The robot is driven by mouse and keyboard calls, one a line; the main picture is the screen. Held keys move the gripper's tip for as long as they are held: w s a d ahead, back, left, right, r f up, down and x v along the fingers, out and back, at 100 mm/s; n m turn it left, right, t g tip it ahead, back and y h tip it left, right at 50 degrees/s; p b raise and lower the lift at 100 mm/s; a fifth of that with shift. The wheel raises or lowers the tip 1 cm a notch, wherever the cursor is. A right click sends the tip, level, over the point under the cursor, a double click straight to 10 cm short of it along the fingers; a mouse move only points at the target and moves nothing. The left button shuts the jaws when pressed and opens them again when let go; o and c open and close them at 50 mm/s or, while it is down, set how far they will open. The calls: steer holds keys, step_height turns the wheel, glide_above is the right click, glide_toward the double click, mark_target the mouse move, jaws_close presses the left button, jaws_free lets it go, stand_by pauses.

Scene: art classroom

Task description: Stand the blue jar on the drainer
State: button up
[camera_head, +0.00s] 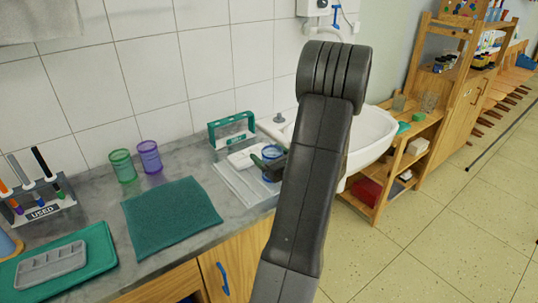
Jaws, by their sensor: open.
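The blue jar (269,177) is at the right part of the pale ridged drainer (235,184) on the grey counter. It looks upright and appears to stand on the drainer, but my arm hides its right side and part of its base. My gripper (267,163) is at the jar, with its dark fingers by the jar's upper part. The gripper is open. I cannot tell whether a finger touches the jar, as my arm covers most of the gripper.
A green rack (231,124) stands behind the drainer. Green (123,166) and purple (149,157) jars stand left by the wall. A green cloth (171,217) lies in front of them. A white sink (371,137) is right. A brush holder (44,205) stands far left.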

steer(key=v, duration=1.2)
steer(key=shift+b, duration=0.45)
stand_by(0.5)
